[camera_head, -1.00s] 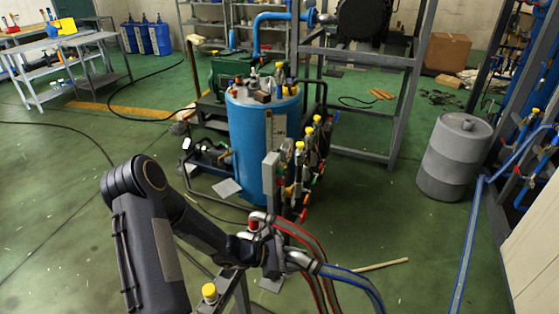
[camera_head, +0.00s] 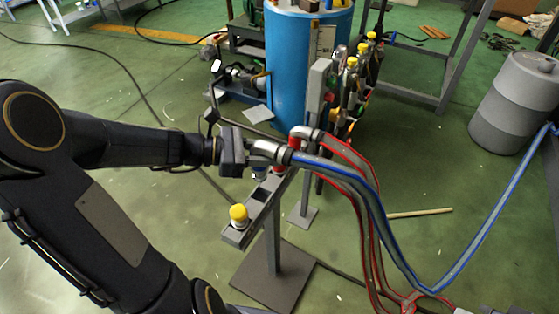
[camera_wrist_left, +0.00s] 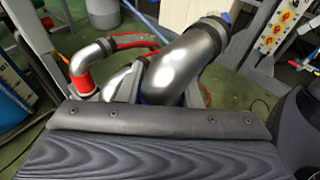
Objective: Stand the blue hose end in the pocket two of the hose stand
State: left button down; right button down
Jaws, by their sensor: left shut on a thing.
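The blue hose end, a silver elbow (camera_head: 268,152) with a blue lower mouth (camera_head: 259,173), is held in my left gripper (camera_head: 247,152). The elbow also fills the middle of the left wrist view (camera_wrist_left: 182,62). The hose stand (camera_head: 272,245) has a slanted grey top bar, and the blue mouth is over or at this bar; I cannot tell whether it has entered a pocket. A yellow-capped piece (camera_head: 238,215) stands at the bar's near end. A red-banded hose end (camera_head: 296,140) is at the far end, also seen in the left wrist view (camera_wrist_left: 85,72). My right gripper is out of view.
The blue hose (camera_head: 390,245) sags to the right, beside red hoses (camera_head: 362,205). A grey drum (camera_head: 515,95) is at the right.

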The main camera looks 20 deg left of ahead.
pick_arm(q)
jog(key=shift+r, duration=0.1)
jog(key=shift+p, duration=0.5)
notch_tip(320, 180, down, 6)
jog(key=b, duration=0.4)
jog(key=shift+r+p, duration=0.1)
jog(key=shift+p, duration=0.45)
dwell(1.7)
jog(key=shift+f+b, duration=1.15)
jog(key=shift+f, duration=0.5)
jog(key=shift+r, duration=0.2)
jog(key=shift+r+p, duration=1.1)
jog(key=shift+p, duration=0.2)
